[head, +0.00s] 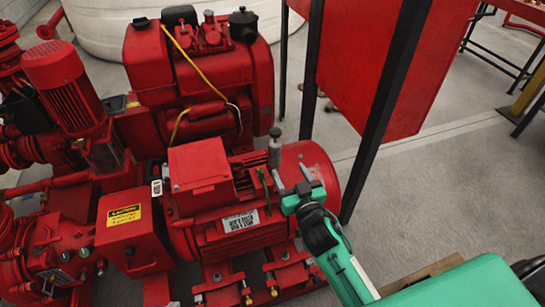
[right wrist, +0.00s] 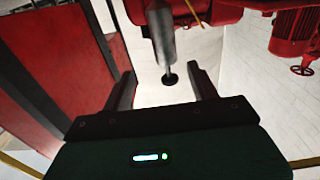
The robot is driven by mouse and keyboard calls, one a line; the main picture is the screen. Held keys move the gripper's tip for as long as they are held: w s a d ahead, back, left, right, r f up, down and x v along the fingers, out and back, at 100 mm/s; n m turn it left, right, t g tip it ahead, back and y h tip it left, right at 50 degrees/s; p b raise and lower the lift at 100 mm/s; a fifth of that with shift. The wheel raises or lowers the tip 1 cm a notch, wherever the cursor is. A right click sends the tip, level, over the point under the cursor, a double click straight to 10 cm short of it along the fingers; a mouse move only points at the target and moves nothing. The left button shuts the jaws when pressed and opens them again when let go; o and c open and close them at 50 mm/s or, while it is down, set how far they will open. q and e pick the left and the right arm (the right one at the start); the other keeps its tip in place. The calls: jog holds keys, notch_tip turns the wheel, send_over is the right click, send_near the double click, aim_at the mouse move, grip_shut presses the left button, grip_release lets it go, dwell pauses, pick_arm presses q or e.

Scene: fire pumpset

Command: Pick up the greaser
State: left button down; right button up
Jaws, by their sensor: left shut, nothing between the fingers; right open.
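The greaser (head: 275,153) is a small grey metal cylinder with a dark knob on top. It stands upright by the red motor in the head view. My right gripper (head: 291,176) comes in from the lower right, close beside the greaser. In the right wrist view the greaser (right wrist: 162,42) points down between the fingers of my right gripper (right wrist: 163,82). Its dark round end lies in the gap, and I see space on both sides of it. The fingers are open. My left gripper is not in view.
The red pumpset, with its motor (head: 239,234) and engine (head: 195,75), fills the left and middle. A red panel (head: 385,60) on a dark frame stands behind my right gripper. A white tank (head: 110,30) is at the back. Grey floor (head: 450,185) is free on the right.

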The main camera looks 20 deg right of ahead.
aim_at(277, 155)
jog(key=w, duration=0.5)
jog(key=shift+w+a, duration=0.15)
jog(key=shift+w, duration=0.1)
jog(key=w, duration=0.2)
jog(key=w+a+b, duration=0.1)
jog(key=shift+w+f, duration=0.3)
jog(key=shift+w, duration=0.7)
pick_arm(q)
jog(key=shift+w+d+f+t+h, duration=0.1)
jog(key=shift+w+d+t+h, duration=0.2)
jog(key=shift+d, duration=0.2)
jog(key=shift+w+d+t+h, duration=0.15)
jog(key=shift+d+t+h, duration=0.05)
jog(key=shift+d+t, duration=0.25)
pick_arm(e)
jog(key=c, duration=1.1)
jog(key=shift+c, duration=0.8)
jog(key=shift+r, duration=0.1)
